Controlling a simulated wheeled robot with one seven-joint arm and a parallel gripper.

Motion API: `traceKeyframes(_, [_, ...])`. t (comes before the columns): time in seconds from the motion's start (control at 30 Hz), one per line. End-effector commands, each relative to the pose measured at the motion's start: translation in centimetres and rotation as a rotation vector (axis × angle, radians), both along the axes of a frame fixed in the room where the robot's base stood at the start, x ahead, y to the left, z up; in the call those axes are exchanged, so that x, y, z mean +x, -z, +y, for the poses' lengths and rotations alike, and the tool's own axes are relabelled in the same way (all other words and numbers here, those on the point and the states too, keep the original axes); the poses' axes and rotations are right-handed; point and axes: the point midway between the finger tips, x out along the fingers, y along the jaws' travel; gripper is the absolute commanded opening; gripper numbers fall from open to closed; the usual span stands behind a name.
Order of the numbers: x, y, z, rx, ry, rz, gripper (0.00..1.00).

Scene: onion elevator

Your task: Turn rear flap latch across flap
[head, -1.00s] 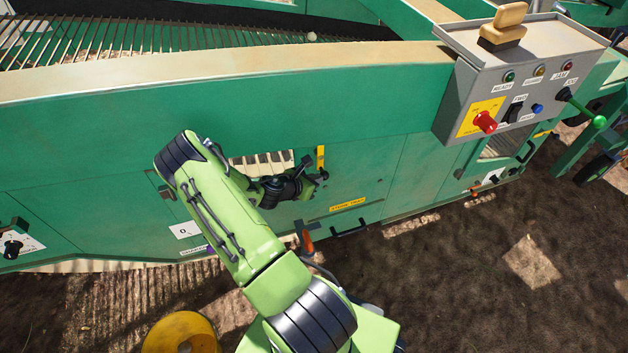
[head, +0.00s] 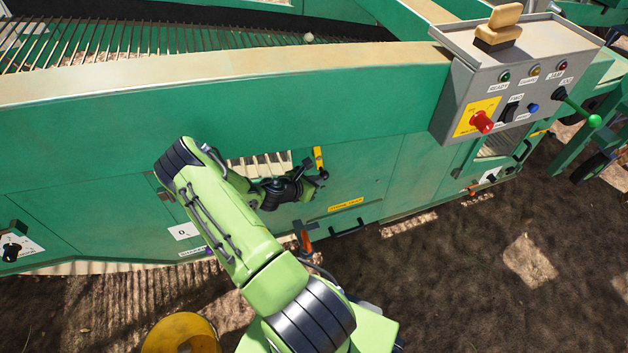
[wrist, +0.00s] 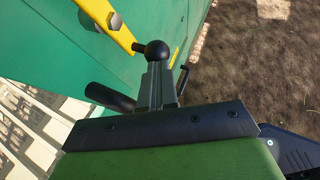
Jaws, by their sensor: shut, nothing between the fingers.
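The latch is a yellow bar (head: 319,158) on the green side panel, standing nearly upright in the head view, just right of a slatted opening. In the wrist view the yellow bar (wrist: 106,20) runs from the upper left to a black ball knob (wrist: 157,51). My gripper (head: 323,177) is at the lower end of the bar. In the wrist view my gripper (wrist: 160,78) is shut and empty, its fingertips at the knob. I cannot tell whether they touch it. The flap's outline is partly hidden by my arm.
A black handle (wrist: 110,97) sticks out left of my fingers in the wrist view. An orange lever (head: 304,238) and a black handle (head: 348,229) sit lower on the machine. A grey control box (head: 500,75) juts out at the upper right. Bare soil (head: 470,270) lies open at the right.

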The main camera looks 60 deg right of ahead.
Motion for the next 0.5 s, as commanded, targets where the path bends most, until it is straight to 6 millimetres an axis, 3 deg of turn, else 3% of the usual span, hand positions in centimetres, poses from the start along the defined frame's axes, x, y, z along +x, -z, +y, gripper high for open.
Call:
traceKeyframes(0.23, [-0.5,0.9,-0.4,-0.098,-0.005,0.107,0.0])
traceKeyframes(0.5, [-1.4,1.0,-1.3,-0.095,0.0,0.096,0.0])
